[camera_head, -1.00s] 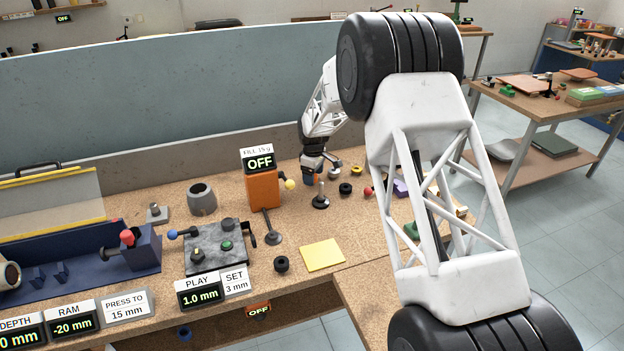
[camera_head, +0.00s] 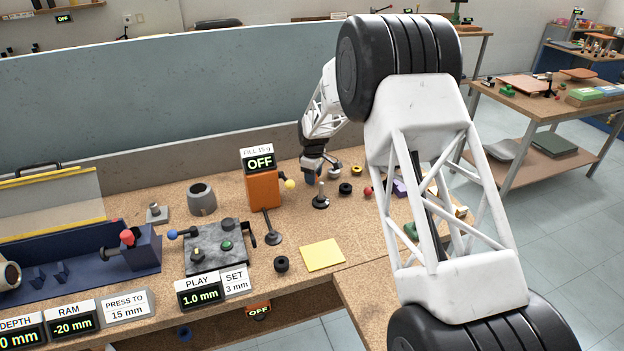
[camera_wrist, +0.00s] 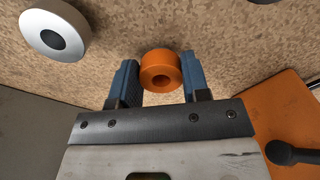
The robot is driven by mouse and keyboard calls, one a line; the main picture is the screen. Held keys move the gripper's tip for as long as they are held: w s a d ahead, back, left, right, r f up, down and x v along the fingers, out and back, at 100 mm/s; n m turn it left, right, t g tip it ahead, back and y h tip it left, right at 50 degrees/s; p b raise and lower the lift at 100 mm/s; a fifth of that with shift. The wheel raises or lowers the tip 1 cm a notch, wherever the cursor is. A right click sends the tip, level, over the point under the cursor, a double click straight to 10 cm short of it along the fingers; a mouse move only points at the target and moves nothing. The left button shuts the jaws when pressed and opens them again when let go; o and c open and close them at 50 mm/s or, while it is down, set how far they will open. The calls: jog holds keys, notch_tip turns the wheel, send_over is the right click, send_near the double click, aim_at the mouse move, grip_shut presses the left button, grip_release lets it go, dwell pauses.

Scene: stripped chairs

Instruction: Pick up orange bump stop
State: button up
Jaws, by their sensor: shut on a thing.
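The orange bump stop (camera_wrist: 160,64) is a short orange ring with a hole in its middle. In the wrist view it sits between the two blue fingers of my gripper (camera_wrist: 156,80), which is shut on it. I cannot tell whether it touches the bench or is just above it. In the head view my gripper (camera_head: 312,180) is low over the back of the bench, right of the orange box, and the bump stop cannot be made out there.
The orange box (camera_head: 263,188) with an OFF display stands left of my gripper. A dark-based post (camera_head: 320,201), a black ring (camera_head: 345,189) and a yellow ring (camera_head: 357,170) are close by. A yellow pad (camera_head: 322,254) lies in front on the bench (camera_head: 300,225).

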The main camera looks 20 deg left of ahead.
jog(key=shift+r, duration=0.1)
notch_tip(320, 180, up, 10)
dwell(0.9)
